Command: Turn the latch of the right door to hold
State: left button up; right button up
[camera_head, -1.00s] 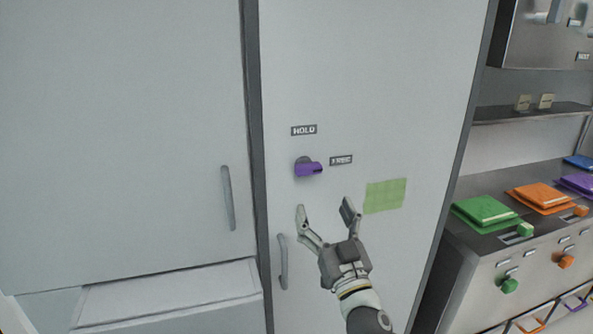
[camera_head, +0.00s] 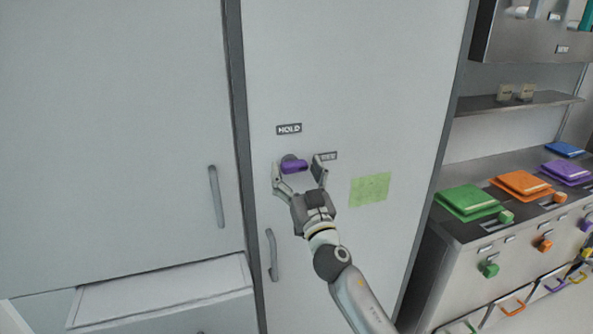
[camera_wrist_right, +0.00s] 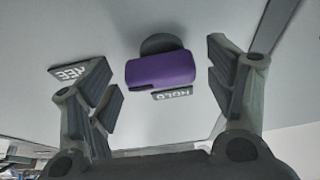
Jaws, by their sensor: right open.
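The purple latch (camera_head: 294,166) sits on the right door (camera_head: 350,80). Its handle points to the right, toward the small label (camera_head: 327,156) beside it. The HOLD label (camera_head: 289,129) is above the latch. My right gripper (camera_head: 298,174) is open, with one finger at each side of the latch. In the right wrist view the purple latch (camera_wrist_right: 160,69) lies between the open fingers of my right gripper (camera_wrist_right: 162,85), with gaps on both sides. The HOLD label (camera_wrist_right: 172,93) shows upside down there. My left gripper is not in view.
A vertical grey handle (camera_head: 271,255) is on the right door below the latch. A green note (camera_head: 369,189) is stuck to the right. An open drawer (camera_head: 160,291) juts out at lower left. A counter (camera_head: 470,230) with coloured items stands at right.

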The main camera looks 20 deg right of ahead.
jog(key=shift+c, duration=0.2)
jog(key=c, duration=1)
